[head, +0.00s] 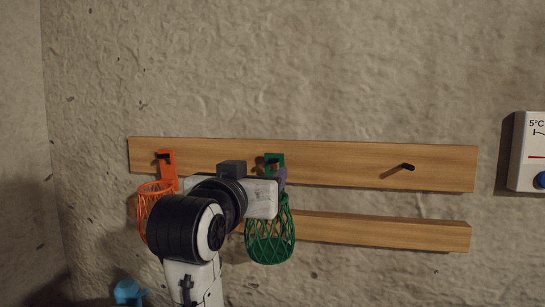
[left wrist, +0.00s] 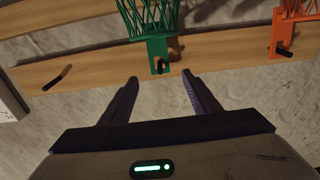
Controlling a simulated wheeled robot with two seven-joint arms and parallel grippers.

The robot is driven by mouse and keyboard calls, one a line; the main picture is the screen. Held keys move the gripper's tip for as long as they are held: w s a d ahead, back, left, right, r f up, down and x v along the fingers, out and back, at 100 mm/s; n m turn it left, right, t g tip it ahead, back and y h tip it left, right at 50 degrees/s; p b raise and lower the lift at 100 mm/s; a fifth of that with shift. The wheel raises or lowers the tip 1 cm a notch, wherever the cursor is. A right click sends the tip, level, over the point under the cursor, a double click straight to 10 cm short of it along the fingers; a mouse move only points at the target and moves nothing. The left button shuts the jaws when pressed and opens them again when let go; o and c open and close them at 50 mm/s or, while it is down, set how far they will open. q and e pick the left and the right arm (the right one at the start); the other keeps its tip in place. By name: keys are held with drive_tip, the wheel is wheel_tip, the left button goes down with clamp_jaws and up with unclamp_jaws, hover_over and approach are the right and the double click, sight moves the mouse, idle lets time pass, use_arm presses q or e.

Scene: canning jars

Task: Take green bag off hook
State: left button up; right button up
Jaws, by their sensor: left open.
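The green net bag (head: 270,238) hangs by its green strap (head: 274,159) from a dark hook on the upper wooden rail (head: 340,163). In the left wrist view, which is turned upside down, the strap (left wrist: 158,48) and the hook tip (left wrist: 160,66) lie ahead, between the lines of the two fingers. My left gripper (head: 282,178) is in front of the strap and hides part of it. In the left wrist view the left gripper (left wrist: 160,79) is open and empty, its fingertips just short of the hook. My right gripper is not in view.
An orange net bag (head: 166,165) hangs from a hook to the left, partly behind my left arm. A bare hook (head: 405,167) is on the right. A lower wooden rail (head: 380,231) runs below. A white thermometer (head: 532,152) is at the right edge.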

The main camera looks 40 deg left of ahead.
sight(270, 160)
use_arm(q)
drive_tip(key=shift+p+x, duration=1.1)
drive_tip(key=shift+x, duration=3.45)
drive_tip(key=shift+f, duration=0.1)
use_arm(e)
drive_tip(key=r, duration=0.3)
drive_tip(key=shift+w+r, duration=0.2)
use_arm(q)
drive_tip(key=c, duration=1.2)
drive_tip(key=shift+r, duration=0.7)
